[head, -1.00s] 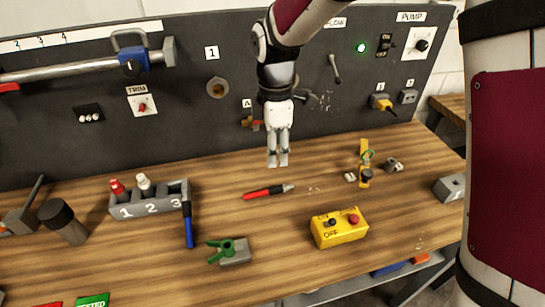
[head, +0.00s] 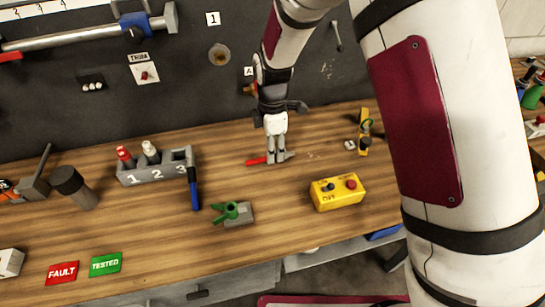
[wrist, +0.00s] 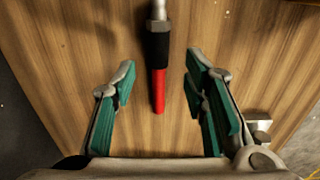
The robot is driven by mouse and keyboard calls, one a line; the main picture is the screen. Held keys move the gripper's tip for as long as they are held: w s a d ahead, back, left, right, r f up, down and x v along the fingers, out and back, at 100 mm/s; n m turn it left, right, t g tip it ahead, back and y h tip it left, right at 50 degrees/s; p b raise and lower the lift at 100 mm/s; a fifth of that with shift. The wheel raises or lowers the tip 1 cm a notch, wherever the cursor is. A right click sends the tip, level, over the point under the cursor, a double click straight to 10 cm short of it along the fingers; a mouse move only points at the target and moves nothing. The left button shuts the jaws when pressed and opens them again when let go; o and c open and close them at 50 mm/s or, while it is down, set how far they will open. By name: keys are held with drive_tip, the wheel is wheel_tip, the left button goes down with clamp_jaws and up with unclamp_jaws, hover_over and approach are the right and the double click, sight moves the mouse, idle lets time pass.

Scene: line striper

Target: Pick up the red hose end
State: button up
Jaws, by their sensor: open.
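The red hose end (head: 257,161) lies on the wooden bench, with a red part, a black collar and a grey metal tip. In the wrist view the hose end (wrist: 159,85) lies between my open fingers, its red part toward the palm and its metal tip at the top edge. My gripper (head: 276,160) is just above it in the head view and hides its middle. In the wrist view my gripper (wrist: 160,105) has green pads well apart on both sides, not touching it.
A yellow switch box (head: 338,193) stands to the right in front. A green-handled valve block (head: 237,213) is in front. The dark panel (head: 190,40) rises behind.

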drive_tip(key=shift+w+f, duration=0.1)
drive_tip(key=shift+f, duration=1.35)
clamp_jaws()
